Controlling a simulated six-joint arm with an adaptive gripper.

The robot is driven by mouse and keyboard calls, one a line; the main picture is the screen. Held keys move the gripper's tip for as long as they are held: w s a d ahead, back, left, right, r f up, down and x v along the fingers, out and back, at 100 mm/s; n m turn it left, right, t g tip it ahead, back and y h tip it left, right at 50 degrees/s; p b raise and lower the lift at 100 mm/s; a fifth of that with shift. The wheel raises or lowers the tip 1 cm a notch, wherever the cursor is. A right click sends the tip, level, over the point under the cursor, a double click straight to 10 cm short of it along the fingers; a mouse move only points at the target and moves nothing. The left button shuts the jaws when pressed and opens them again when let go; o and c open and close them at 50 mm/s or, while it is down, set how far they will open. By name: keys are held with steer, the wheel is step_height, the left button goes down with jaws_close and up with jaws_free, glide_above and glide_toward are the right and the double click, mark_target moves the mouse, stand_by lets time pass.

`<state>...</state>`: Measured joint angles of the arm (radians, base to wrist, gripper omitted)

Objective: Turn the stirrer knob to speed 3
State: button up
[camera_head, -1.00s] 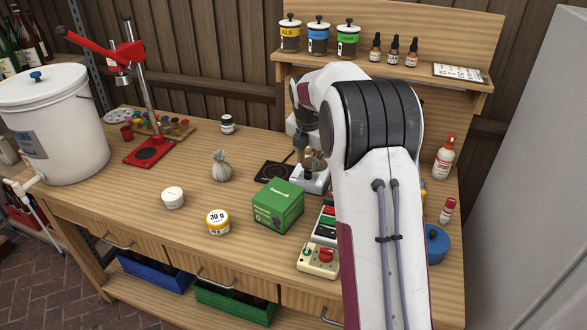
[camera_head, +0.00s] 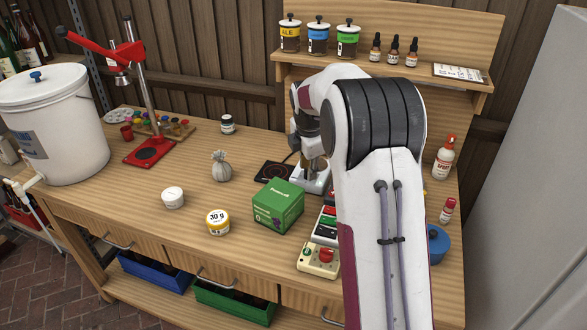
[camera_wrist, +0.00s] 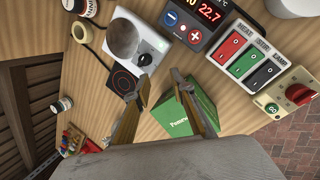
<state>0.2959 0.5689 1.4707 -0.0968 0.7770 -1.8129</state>
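The stirrer (camera_wrist: 122,28) is a white box with a round grey top plate. In the head view the stirrer (camera_head: 316,186) stands behind the green box, partly hidden by my arm. My gripper (camera_wrist: 160,77) is open and empty. Its fingers point toward the stirrer's knob side, with the left fingertip close to the knob in the picture. Contact cannot be told. The knob's setting is too small to read.
A green box (camera_head: 278,207) sits in front of the stirrer. A black hot plate (camera_head: 273,172) lies left of it. Controller (camera_wrist: 195,20), switch panel (camera_wrist: 247,63) and beige red-dial box (camera_wrist: 272,102) stand alongside. Jars and a grey sack (camera_head: 221,167) are further left.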

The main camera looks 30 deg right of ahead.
steer(key=s+a+r+m+t+y, duration=0.1)
steer(key=s+a+r+m, duration=1)
steer(key=m, duration=0.8)
steer(key=shift+s+a+r, duration=0.25)
steer(key=shift+s+r, duration=0.95)
steer(key=shift+s, duration=0.65)
stand_by(0.3)
